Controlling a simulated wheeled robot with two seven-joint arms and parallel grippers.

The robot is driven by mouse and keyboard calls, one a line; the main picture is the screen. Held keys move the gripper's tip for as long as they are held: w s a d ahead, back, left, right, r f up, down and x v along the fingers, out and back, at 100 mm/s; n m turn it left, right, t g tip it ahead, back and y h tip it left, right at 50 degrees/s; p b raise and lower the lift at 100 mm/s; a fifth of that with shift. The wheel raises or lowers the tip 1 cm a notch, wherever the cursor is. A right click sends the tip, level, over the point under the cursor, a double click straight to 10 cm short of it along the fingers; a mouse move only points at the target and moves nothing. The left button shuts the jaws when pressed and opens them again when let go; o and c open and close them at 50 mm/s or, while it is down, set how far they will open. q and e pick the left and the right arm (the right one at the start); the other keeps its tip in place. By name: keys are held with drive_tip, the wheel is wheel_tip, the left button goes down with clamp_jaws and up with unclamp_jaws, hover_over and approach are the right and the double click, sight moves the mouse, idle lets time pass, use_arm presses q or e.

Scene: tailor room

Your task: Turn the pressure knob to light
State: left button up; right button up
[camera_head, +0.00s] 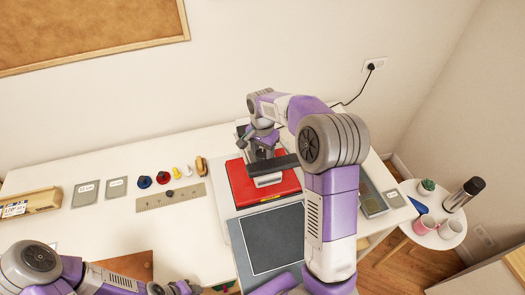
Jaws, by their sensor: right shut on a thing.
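A red press-like machine (243,184) with a dark and grey upper part stands on the white table, right of centre. My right gripper (262,143) points down at the top of this machine and is shut on a small part there. That part looks like the pressure knob, but the gripper hides it, and its setting cannot be read. My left gripper (176,288) is low at the bottom edge, far from the machine and partly cut off; its jaws cannot be made out.
A dark square mat (272,240) lies in front of the machine. Left of it are a beige strip (152,202), small coloured items (163,178) and grey labelled squares (85,194). A round side table (410,190) with cups and a flask stands right.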

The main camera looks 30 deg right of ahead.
drive_tip(key=n, duration=1.4)
drive_tip(key=shift+n+p, duration=0.3)
drive_tip(key=n, duration=0.3)
drive_tip(key=shift+n, duration=0.3)
drive_tip(key=n, duration=0.3)
drive_tip(key=shift+n+p, duration=0.3)
drive_tip(key=shift+p, duration=0.1)
drive_tip(key=n+p, duration=0.1)
drive_tip(key=n, duration=0.5)
drive_tip(key=o, duration=1.1)
drive_tip(key=shift+c, duration=0.2)
